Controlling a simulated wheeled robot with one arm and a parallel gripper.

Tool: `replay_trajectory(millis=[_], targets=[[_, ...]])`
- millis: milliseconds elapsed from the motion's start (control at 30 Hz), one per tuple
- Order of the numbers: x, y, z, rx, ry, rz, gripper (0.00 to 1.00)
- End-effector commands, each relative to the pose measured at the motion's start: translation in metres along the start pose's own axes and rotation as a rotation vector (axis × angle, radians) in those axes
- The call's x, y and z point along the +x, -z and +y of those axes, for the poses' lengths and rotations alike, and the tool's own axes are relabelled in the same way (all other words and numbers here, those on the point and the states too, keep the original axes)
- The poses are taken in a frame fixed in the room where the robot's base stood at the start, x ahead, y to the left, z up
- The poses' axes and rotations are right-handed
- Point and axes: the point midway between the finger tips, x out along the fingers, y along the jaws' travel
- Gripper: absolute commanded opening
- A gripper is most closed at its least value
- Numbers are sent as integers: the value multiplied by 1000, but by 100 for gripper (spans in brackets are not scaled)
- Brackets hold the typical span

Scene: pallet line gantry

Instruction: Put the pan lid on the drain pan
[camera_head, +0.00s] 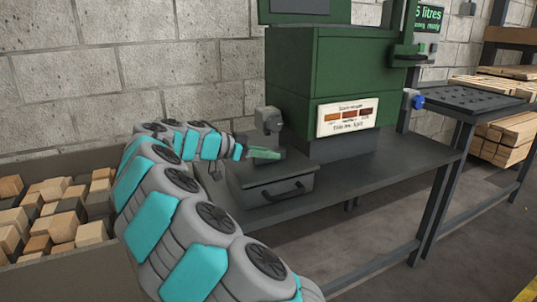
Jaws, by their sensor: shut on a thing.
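The drain pan (277,191) is a dark grey box with a black bar handle on its front. It stands on the grey bench below the green machine. My gripper (247,153) is over the pan's back left part, small in view and partly hidden by my own wrist.
The green machine (343,75) with a grey spout (268,120) stands close behind the pan. The bench (375,173) is clear to the pan's right. A bin (65,265) of wooden blocks is at left. A dark perforated table (470,99) and stacked planks (505,138) are at right.

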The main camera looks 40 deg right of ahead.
Motion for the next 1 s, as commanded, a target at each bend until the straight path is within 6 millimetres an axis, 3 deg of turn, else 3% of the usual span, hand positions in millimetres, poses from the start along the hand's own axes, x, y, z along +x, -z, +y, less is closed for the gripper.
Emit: replay_trajectory(millis=[467, 500, 700, 1000], targets=[[4, -9, 0, 0, -1, 1, 0], [3, -8, 0, 0, -1, 0, 27], [3, -8, 0, 0, -1, 0, 49], [3, -7, 0, 0, -1, 0, 52]])
